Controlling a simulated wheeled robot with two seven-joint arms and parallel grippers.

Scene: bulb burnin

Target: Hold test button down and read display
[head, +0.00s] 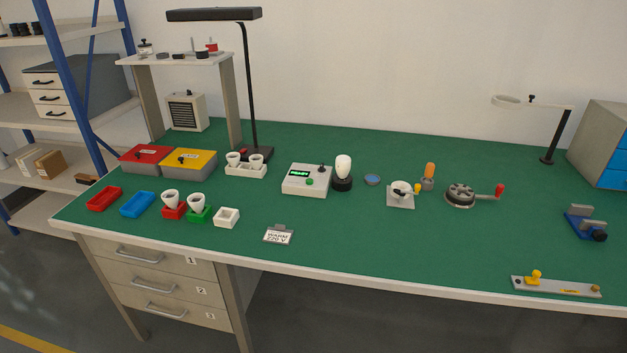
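A white test box (307,180) stands near the middle of the green bench. Its small dark display (300,173) shows green text too small to read with certainty. A green button (310,182) sits on its front part and a dark knob or lever (321,168) at its back right. Neither of my grippers is in view, and nothing touches the button.
A card (278,235) lies in front of the box. A crank device (461,194) is at right. The front middle of the bench (380,245) is clear.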

